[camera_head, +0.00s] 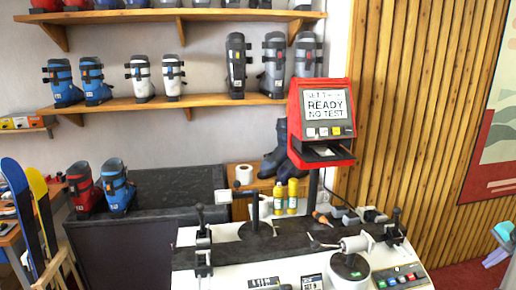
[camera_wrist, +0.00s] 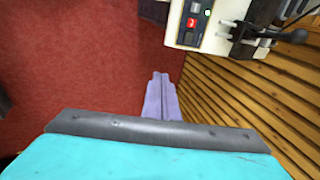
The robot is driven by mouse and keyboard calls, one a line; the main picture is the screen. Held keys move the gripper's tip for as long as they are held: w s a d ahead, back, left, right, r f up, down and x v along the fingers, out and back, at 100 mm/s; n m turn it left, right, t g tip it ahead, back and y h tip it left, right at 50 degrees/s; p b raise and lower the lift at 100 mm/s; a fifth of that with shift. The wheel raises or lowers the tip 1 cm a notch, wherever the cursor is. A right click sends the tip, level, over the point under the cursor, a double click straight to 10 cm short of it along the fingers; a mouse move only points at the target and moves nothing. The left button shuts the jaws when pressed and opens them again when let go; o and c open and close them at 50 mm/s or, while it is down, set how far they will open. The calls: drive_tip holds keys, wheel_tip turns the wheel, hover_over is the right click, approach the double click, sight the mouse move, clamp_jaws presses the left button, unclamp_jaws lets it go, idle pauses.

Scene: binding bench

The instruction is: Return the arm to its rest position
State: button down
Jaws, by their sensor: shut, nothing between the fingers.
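My gripper (camera_wrist: 160,82) shows in the wrist view as two lavender fingers lying together beyond the teal housing and its dark grey edge. It is shut and holds nothing I can see. In the head view my gripper (camera_head: 492,259) is at the far right edge, teal above and lavender below, partly cut off. It hangs to the right of the white binding bench (camera_head: 222,278), apart from it. The rest of the arm is out of the head view.
A red tester (camera_head: 340,132) reads "READY NO TEST". A button panel (camera_head: 403,280) is at the bench's right corner and shows in the wrist view (camera_wrist: 192,22). A slatted wood wall (camera_head: 400,90) stands behind. Red carpet (camera_wrist: 80,60) below my gripper looks clear.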

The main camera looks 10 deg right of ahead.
drive_tip(key=w+a+f+n+g+y+b, duration=0.1)
drive_tip(key=w+a+f+n+b, duration=0.3)
drive_tip(key=a+f, duration=1)
drive_tip(key=w+a+f+n+g+y+p, duration=0.15)
drive_tip(key=w+a+f, duration=0.45)
drive_tip(key=a+f, duration=0.75)
drive_tip(key=s+a+f+n+g+b, duration=0.1)
drive_tip(key=s+a+f+n+b, duration=0.1)
drive_tip(key=a+f, duration=0.6)
drive_tip(key=s+a+f+n+g+b, duration=0.1)
drive_tip(key=s+a+f+n+g, duration=0.1)
drive_tip(key=a+f, duration=0.65)
drive_tip(key=s+a+f+n+g+b, duration=0.1)
drive_tip(key=s+a+f+n, duration=0.1)
drive_tip(key=s+a+f, duration=0.2)
drive_tip(key=s+a+f+n+g+h+b, duration=0.1)
drive_tip(key=s+a+f, duration=0.4)
drive_tip(key=s+a, duration=0.6)
drive_tip(key=s+a+f+n+g+b, duration=0.2)
drive_tip(key=s+a+f+n, duration=0.3)
drive_tip(key=s+a, duration=0.3)
drive_tip(key=shift+s+a+f+g, duration=0.2)
drive_tip(key=shift+s+g, duration=0.15)
drive_tip(key=shift+s, duration=0.3)
